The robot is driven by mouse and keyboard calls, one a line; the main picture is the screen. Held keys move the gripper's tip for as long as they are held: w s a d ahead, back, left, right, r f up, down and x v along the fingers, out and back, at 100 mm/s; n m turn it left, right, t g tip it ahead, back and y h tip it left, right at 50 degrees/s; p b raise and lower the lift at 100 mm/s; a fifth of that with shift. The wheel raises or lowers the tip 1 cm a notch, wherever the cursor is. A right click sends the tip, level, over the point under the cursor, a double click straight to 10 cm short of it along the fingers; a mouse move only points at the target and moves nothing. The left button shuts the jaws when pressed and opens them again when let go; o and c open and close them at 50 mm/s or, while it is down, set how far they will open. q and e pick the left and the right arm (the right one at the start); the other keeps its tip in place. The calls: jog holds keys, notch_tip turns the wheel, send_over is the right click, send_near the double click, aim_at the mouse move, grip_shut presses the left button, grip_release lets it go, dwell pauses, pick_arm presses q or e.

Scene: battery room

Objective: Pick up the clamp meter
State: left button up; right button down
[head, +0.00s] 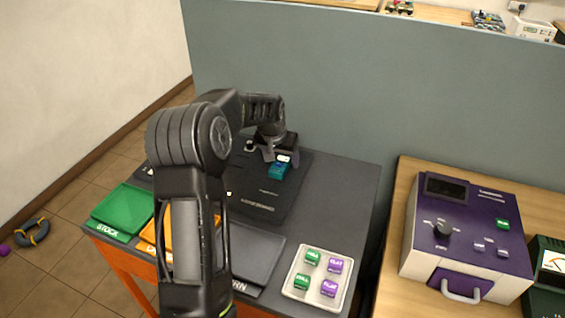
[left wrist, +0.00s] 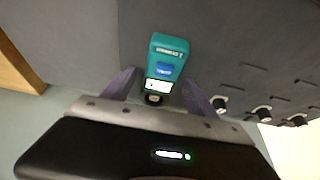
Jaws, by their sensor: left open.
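A teal device with a blue label and a small white panel, which looks like the clamp meter (head: 279,170), lies on the dark mat on the grey table. In the left wrist view the clamp meter (left wrist: 168,52) shows ahead of and between the fingers, with a dark round part at its near end. My left gripper (head: 281,156) is open at the meter's far end, pointing down. In the wrist view the open fingers (left wrist: 160,84) stand on either side of its near end, with gaps on both sides. My right gripper is not in view.
A green tray (head: 122,208), an orange tray (head: 180,222) and a grey tray (head: 255,255) line the table's front. A white tray (head: 292,278) holds several green and purple blocks. A grey-blue partition (head: 350,90) stands behind. A purple machine (head: 470,235) is on the right bench.

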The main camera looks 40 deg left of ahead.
pick_arm(q)
jog(key=shift+c, duration=0.6)
grip_shut()
dwell(0.4)
